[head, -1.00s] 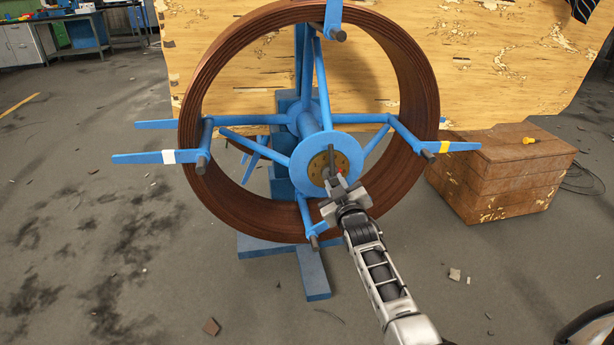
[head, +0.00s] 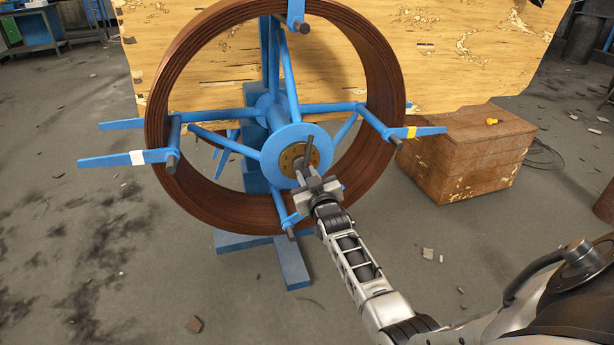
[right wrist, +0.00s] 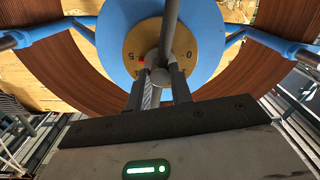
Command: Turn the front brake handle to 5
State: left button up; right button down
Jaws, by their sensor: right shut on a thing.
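The brake handle is a dark grey rod (head: 309,150) at the hub of the blue reel, in front of a round gold dial (head: 291,158). In the head view it points up, leaning slightly right. My right gripper (head: 312,183) is shut on the handle's lower part, with its arm coming from the lower right. In the right wrist view the rod (right wrist: 169,30) runs up from between the fingers (right wrist: 163,82) across the gold dial (right wrist: 190,50). Dark marks and a bit of red show on the dial, partly hidden by the rod. My left gripper is out of view.
The blue reel (head: 267,113) carries a large brown pipe coil (head: 388,85), with blue arms sticking out both sides. A blue stand (head: 292,265) rests on the floor. A wooden crate (head: 470,160) stands at right. The floor in front is mostly clear, with small debris.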

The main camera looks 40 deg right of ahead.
jog(key=c, duration=1.2)
grip_release()
jog(key=shift+c, duration=0.2)
pick_arm(q)
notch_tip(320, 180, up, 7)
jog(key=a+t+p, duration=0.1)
jog(key=p, duration=0.3)
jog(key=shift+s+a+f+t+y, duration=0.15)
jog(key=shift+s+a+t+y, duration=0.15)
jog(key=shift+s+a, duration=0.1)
pick_arm(e)
jog(key=v, duration=1.6)
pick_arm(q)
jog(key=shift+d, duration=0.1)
pick_arm(e)
jog(key=shift+f, duration=0.1)
